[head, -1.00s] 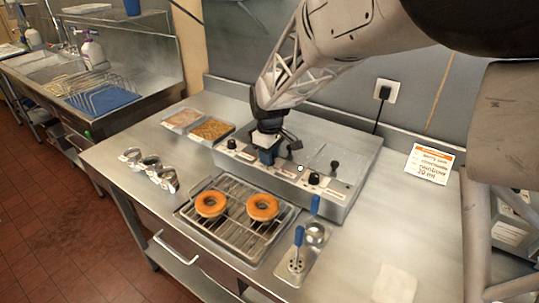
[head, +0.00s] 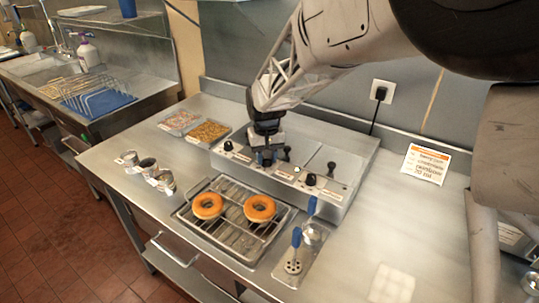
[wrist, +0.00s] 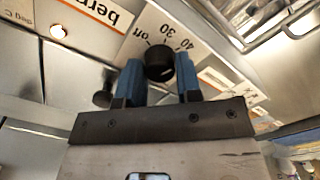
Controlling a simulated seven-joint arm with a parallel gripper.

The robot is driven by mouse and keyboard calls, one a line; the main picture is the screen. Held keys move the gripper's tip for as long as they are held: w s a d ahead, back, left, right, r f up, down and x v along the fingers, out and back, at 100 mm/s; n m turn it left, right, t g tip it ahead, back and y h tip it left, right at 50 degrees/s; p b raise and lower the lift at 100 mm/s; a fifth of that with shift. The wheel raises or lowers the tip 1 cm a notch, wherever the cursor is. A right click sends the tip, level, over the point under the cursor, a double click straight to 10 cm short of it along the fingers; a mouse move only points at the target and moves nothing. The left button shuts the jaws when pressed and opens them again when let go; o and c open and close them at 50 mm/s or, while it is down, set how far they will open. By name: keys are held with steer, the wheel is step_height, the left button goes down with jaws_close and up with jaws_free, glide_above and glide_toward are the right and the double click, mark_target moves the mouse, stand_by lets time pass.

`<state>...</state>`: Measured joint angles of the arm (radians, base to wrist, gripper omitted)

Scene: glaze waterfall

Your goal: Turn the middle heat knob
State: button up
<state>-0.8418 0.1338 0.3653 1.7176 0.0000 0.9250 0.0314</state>
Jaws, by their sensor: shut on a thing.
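The middle heat knob (wrist: 160,62) is black and sits between the two blue fingers of my gripper (wrist: 160,82) in the wrist view. The fingers are shut on its sides. The dial print around it reads "off", 30 and 40. In the head view my gripper (head: 266,157) points down at the front of the steel warmer (head: 345,192), and it hides the middle knob. The left knob (head: 228,146) and the right knob (head: 311,180) show on either side, apart from the gripper.
A black lid handle (head: 331,167) stands on the warmer. In front is a wire rack (head: 232,237) with two glazed doughnuts (head: 208,205). A holder (head: 290,270) with blue-handled tools is to its right. Metal cups (head: 148,165) and topping trays (head: 208,132) are at left.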

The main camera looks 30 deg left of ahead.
stand_by(0.5)
steer(key=o, duration=0.9)
steer(key=shift+o, duration=0.2)
steer(key=shift+r, duration=0.1)
steer(key=shift+r, duration=3.8)
